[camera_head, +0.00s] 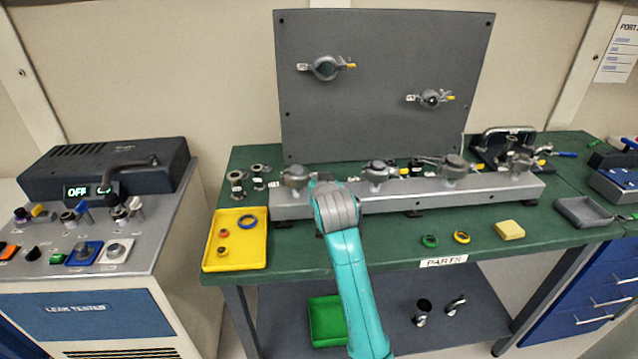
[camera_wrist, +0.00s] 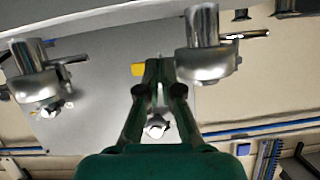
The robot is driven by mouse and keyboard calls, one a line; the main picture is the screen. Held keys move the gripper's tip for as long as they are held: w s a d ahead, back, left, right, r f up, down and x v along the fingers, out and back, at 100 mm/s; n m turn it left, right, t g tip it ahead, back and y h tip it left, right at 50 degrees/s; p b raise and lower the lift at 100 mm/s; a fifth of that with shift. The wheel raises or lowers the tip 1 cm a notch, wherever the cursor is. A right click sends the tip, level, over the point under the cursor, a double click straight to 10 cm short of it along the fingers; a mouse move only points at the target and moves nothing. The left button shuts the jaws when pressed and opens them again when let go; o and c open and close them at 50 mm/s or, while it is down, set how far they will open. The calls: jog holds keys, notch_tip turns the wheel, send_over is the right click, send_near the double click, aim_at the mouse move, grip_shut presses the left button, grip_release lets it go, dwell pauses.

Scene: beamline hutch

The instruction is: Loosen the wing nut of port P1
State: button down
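The bar-mounted ports stand in a row in the head view. The leftmost clamped port (camera_head: 295,175) has a small white label in front of it, too small to read. My teal wrist hides the area just right of that port and my fingers in the head view. In the wrist view my gripper (camera_wrist: 159,66) points between two silver clamped ports, one right (camera_wrist: 205,62) and one left (camera_wrist: 38,85). Its dark green fingertips are close together beside the right port. A yellow tip (camera_wrist: 138,69) shows at the left finger; whether the fingers hold its wing nut is unclear.
More clamped ports (camera_head: 453,168) stand along the grey bar (camera_head: 430,198). A grey panel (camera_head: 385,125) with two clamped ports rises behind. A yellow tray (camera_head: 212,257) with rings lies left; loose rings and a yellow block (camera_head: 509,230) lie in front. The leak tester (camera_head: 80,310) stands left.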

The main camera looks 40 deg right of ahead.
jog(key=shift+w, duration=0.1)
dwell(0.3)
jog(key=c, duration=1.4)
grip_release()
jog(key=shift+o, duration=0.2)
